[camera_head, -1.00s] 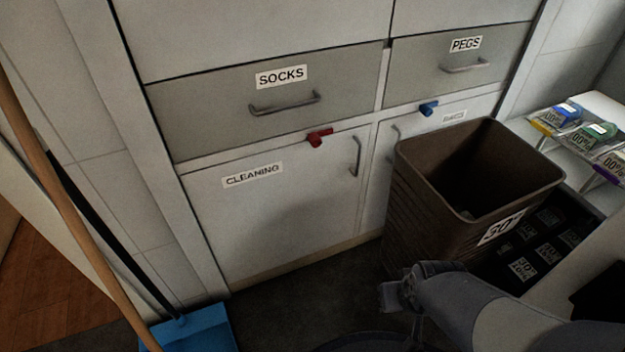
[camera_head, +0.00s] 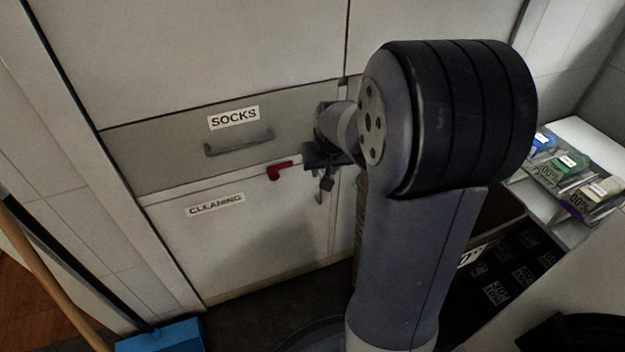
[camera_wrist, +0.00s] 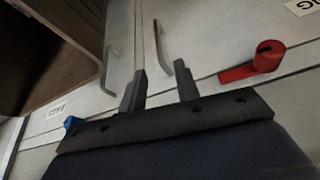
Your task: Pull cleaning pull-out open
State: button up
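The cleaning pull-out (camera_head: 225,245) is a white front, closed flush with the cabinet, with its "CLEANING" label (camera_head: 215,204) at upper left. Its grey bar handle (camera_wrist: 159,42) shows in the wrist view, but in the head view my gripper mostly hides it. A red latch (camera_head: 280,170) sits at the pull-out's top edge; it also shows in the wrist view (camera_wrist: 254,63). My gripper (camera_wrist: 159,68) is open, with the handle in line between its fingers and no visible grip on it. In the head view my gripper (camera_head: 325,178) is right of the latch, near the cabinet front.
The socks drawer (camera_head: 170,160) above is closed. A neighbouring door handle (camera_wrist: 109,70) and a blue latch (camera_wrist: 72,122) are close by. A brown bin (camera_wrist: 45,45) stands beside them. A blue dustpan (camera_head: 165,338) and broomstick are at left. The floor before the pull-out looks clear.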

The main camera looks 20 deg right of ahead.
jog(key=b, duration=0.4)
send_over(321, 201)
jog(key=f, duration=0.9)
jog(key=shift+w+d, duration=0.1)
jog(key=shift+w, duration=0.15)
jog(key=shift+p, duration=0.3)
grip_shut()
